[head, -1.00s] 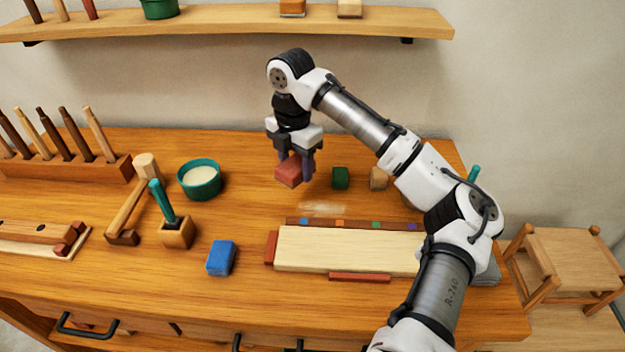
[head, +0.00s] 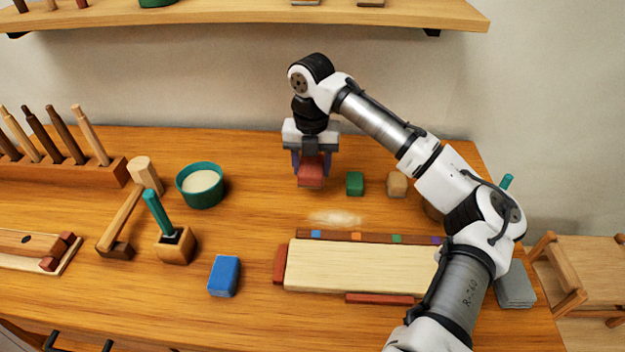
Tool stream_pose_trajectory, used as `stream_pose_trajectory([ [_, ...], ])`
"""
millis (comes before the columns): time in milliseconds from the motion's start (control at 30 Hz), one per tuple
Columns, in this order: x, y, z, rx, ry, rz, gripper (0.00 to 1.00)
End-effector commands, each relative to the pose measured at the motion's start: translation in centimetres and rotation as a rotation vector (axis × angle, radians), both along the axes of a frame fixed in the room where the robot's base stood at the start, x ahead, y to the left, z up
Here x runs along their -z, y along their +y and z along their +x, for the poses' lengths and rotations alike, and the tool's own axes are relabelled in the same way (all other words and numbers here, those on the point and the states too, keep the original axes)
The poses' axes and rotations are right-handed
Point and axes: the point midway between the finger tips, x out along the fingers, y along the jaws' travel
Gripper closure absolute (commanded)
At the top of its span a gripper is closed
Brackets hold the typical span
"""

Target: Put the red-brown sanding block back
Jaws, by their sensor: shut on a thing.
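The red-brown sanding block (head: 311,172) is between the fingers of my gripper (head: 311,165), which is shut on it and points down. The block is at the back of the bench, left of a green block (head: 355,184) and a tan block (head: 397,184), roughly in line with them. I cannot tell whether its underside touches the bench top or is just above it. A blue block (head: 224,276) lies at the front, left of the pale board.
A pale board (head: 360,266) lies between red-brown strips, with a strip of coloured squares (head: 375,238) behind it. A green bowl (head: 200,186), mallet (head: 125,220) and brush holder (head: 174,245) stand left. A wooden shelf (head: 250,17) hangs above. Pale dust lies behind the board.

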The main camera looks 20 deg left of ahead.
Motion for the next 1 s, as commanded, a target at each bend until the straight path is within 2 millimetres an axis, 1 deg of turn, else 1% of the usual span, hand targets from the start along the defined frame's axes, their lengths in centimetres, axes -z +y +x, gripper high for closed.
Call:
stream_pose_trajectory([
  [33, 0.5, 0.0, 0.0, 0.0, 0.001, 0.0, 0.72],
  [233, 2.1, 0.0, 0.0, 0.001, -0.001, -0.001, 0.72],
  [433, 4.7, 0.0, 0.0, 0.003, 0.001, 0.0, 0.72],
  [800, 5.4, 0.0, 0.0, 0.002, -0.001, 0.0, 0.72],
  [833, 5.3, 0.0, 0.0, 0.002, -0.001, 0.0, 0.46],
  [967, 5.3, 0.0, 0.0, 0.002, -0.001, 0.0, 0.29],
  [1000, 5.3, 0.0, 0.0, 0.002, -0.001, 0.0, 0.29],
])
